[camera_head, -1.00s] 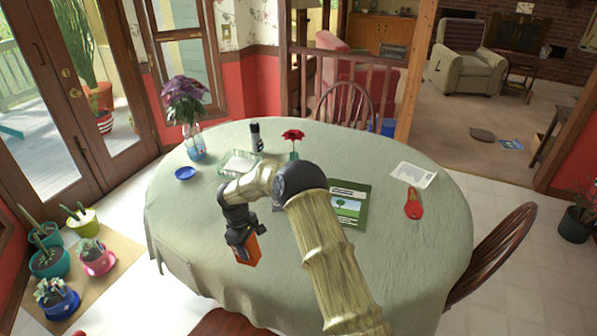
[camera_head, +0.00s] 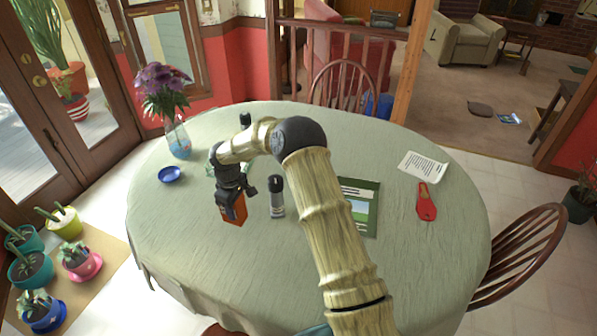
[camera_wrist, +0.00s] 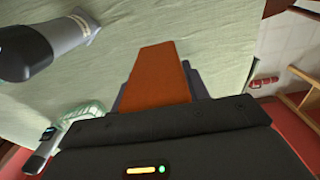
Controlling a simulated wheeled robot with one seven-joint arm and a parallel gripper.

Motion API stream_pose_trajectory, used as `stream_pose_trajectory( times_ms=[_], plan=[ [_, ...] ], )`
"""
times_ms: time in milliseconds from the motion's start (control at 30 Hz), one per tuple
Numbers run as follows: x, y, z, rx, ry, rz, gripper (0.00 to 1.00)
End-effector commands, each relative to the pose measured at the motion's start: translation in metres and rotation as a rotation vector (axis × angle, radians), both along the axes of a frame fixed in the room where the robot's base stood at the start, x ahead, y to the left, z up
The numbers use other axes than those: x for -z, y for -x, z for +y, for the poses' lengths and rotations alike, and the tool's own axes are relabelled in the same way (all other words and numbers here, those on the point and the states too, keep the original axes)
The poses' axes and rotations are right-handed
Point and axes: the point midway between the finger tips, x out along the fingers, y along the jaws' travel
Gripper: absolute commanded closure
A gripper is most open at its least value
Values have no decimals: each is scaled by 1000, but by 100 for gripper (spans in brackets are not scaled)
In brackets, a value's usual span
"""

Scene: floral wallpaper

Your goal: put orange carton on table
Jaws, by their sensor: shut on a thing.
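My gripper (camera_head: 235,200) is shut on the orange carton (camera_head: 235,211), over the left part of the table (camera_head: 300,255). The table is oval and covered with a pale green cloth. In the wrist view the orange carton (camera_wrist: 158,75) sits between the dark fingers, with the green cloth (camera_wrist: 225,40) behind it. Its upper part is hidden by my gripper in the head view. I cannot tell whether its bottom touches the cloth.
A grey and black bottle (camera_head: 277,197) stands just right of the carton. A blue dish (camera_head: 170,174) and a flower vase (camera_head: 178,138) stand to the left. A green-edged book (camera_head: 360,205), a red item (camera_head: 426,203) and a paper (camera_head: 422,166) lie at right. The front cloth is clear.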

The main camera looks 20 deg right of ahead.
Motion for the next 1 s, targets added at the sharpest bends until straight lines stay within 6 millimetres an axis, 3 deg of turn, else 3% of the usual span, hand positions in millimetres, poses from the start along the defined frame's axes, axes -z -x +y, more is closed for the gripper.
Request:
stream_pose_trajectory(
  times_ms=[567,900,1000],
  plan=[
    [2,-1,0,1,-5,-4,85],
    [55,0,1,1,-6,-2,85],
    [61,-1,0,1,-5,-5,85]
  ],
)
